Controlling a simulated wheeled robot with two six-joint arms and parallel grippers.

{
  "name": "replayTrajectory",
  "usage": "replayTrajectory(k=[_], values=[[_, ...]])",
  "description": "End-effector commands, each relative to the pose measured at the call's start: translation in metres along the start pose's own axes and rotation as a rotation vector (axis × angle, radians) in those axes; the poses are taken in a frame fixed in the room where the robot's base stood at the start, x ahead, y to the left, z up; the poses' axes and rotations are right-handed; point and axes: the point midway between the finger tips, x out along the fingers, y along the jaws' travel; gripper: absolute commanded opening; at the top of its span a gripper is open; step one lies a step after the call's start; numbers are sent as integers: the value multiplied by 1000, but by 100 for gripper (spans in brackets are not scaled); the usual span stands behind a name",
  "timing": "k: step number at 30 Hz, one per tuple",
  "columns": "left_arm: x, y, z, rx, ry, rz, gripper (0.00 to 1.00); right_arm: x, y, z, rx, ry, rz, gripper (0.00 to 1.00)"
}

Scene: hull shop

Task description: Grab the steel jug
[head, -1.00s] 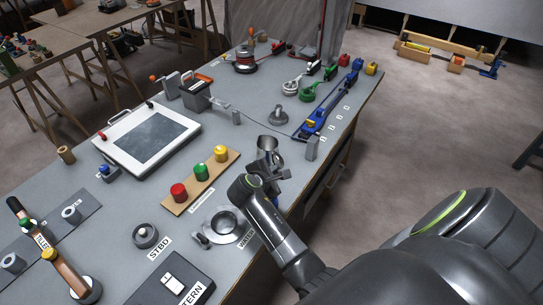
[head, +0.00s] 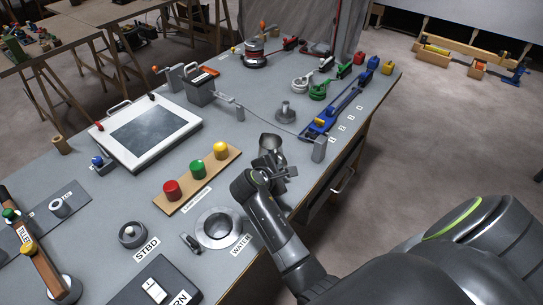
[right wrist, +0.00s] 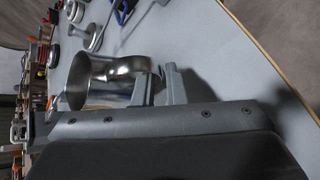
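The steel jug (head: 270,143) stands upright on the grey bench near its right edge. In the right wrist view the shiny jug (right wrist: 88,82) is left of the fingers, with its curved handle reaching towards them. My right gripper (head: 279,169) is at the near side of the jug, at handle height. In the right wrist view my right gripper (right wrist: 159,86) is open, with a gap between its fingers; the handle's end shows at this gap. I cannot tell whether a finger touches it. My left gripper is not in view.
A ring-shaped steel holder (head: 219,229) by the WATER label lies nearer on the bench. A wooden strip with red, green and yellow knobs (head: 197,182) is left of the jug. A grey upright block (head: 319,149) and a blue rack (head: 333,115) stand to the right and beyond.

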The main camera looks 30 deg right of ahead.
Motion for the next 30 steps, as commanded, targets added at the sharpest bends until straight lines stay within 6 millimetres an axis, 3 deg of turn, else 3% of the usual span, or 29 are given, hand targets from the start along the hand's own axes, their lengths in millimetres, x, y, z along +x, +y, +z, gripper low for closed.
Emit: replayTrajectory(k=[6,20,30], values=[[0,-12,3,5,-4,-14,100,0,0,0,0,0,0,0],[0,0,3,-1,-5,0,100,-1,2,1,1,-1,2,0],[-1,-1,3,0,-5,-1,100,-13,16,13,4,-1,5,0]])
